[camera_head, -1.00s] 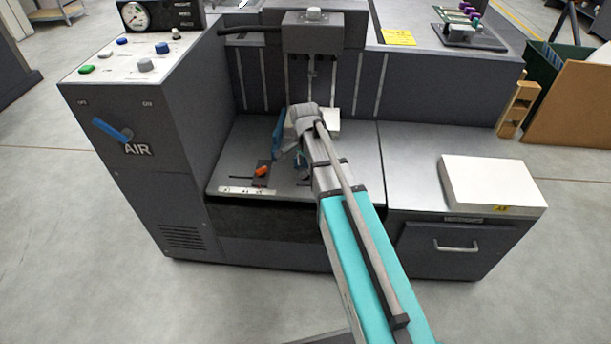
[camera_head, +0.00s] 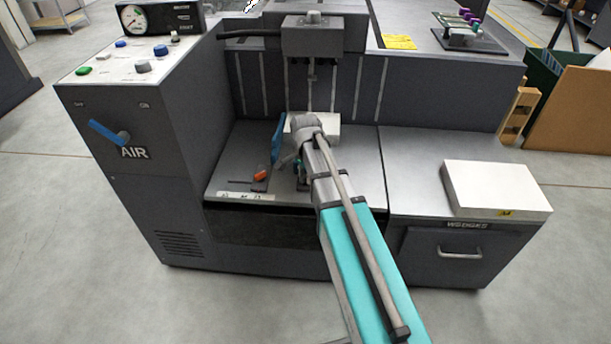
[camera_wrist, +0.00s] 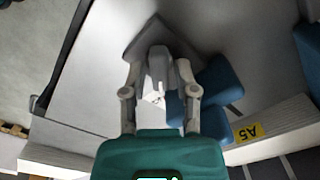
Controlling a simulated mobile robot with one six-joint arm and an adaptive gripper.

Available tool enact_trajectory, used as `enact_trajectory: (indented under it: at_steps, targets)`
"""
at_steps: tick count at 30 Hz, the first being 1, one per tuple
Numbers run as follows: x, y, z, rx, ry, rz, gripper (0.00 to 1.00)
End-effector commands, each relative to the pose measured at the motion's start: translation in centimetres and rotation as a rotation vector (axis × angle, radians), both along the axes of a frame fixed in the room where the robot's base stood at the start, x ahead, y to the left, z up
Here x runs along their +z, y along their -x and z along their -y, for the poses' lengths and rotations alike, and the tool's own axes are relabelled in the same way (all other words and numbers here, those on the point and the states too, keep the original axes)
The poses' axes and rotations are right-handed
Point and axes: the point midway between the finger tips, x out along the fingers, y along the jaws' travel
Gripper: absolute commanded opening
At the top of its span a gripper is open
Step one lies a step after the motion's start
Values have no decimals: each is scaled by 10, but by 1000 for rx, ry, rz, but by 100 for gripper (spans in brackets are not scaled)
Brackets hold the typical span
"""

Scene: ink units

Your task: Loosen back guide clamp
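In the wrist view my gripper (camera_wrist: 159,68) has its two grey fingers apart, one on each side of a light grey upright piece (camera_wrist: 156,78) that rises from a dark grey plate (camera_wrist: 140,42). This piece may be the back guide clamp; I see gaps beside it. A blue part (camera_wrist: 218,82) stands close to the right finger. In the head view my wrist hides the gripper and whatever is between its fingers. A blue upright guide (camera_head: 278,138) and an orange handle (camera_head: 261,175) show just left of the wrist.
A white paper stack (camera_head: 326,126) stands behind my wrist, against the machine's back area; a stack with a yellow A5 label (camera_wrist: 248,133) shows in the wrist view. Another white stack (camera_head: 497,186) lies on the right-hand surface. The control cabinet (camera_head: 130,185) walls off the left side.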

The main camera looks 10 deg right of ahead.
Motion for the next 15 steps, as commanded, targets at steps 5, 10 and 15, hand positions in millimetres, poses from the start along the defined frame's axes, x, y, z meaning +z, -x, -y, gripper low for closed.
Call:
enact_trajectory:
  at_steps: [5, 10, 15]
  targets:
    - [0, 0, 0, 0, 0, 0, 0]
    - [0, 0, 0, 0, 0, 0, 0]
    - [0, 0, 0, 11, 0, 0, 0]
